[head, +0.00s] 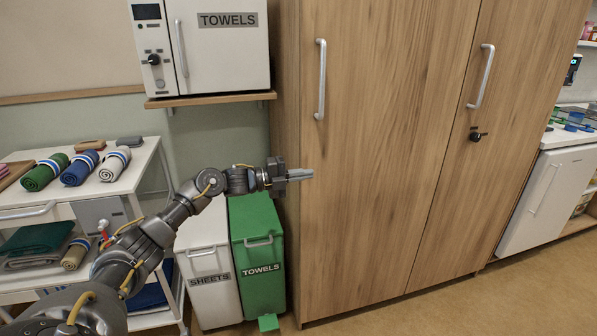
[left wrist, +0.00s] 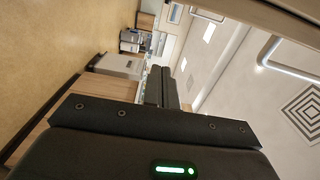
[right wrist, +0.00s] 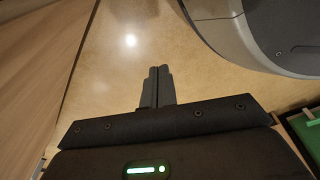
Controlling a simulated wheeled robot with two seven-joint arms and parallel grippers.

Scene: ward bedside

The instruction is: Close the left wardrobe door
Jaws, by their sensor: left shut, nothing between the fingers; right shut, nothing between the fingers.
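The wooden wardrobe fills the right half of the head view. Its left door (head: 385,130) has a vertical metal handle (head: 320,80) near its left edge. The door looks flush or almost flush with the right door (head: 505,130); I cannot tell if a small gap remains. My left gripper (head: 300,174) is shut and empty, its fingertips in front of the left door's left edge, below the handle. Contact cannot be told. Its shut fingers also show in the left wrist view (left wrist: 161,86). My right gripper (right wrist: 157,86) is shut and empty above the floor, outside the head view.
A green towels bin (head: 259,235) and a white sheets bin (head: 205,245) stand left of the wardrobe. A white towels cabinet (head: 225,55) sits on a shelf above. A trolley (head: 125,180) with rolled towels stands left. The floor (head: 400,318) before the wardrobe is clear.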

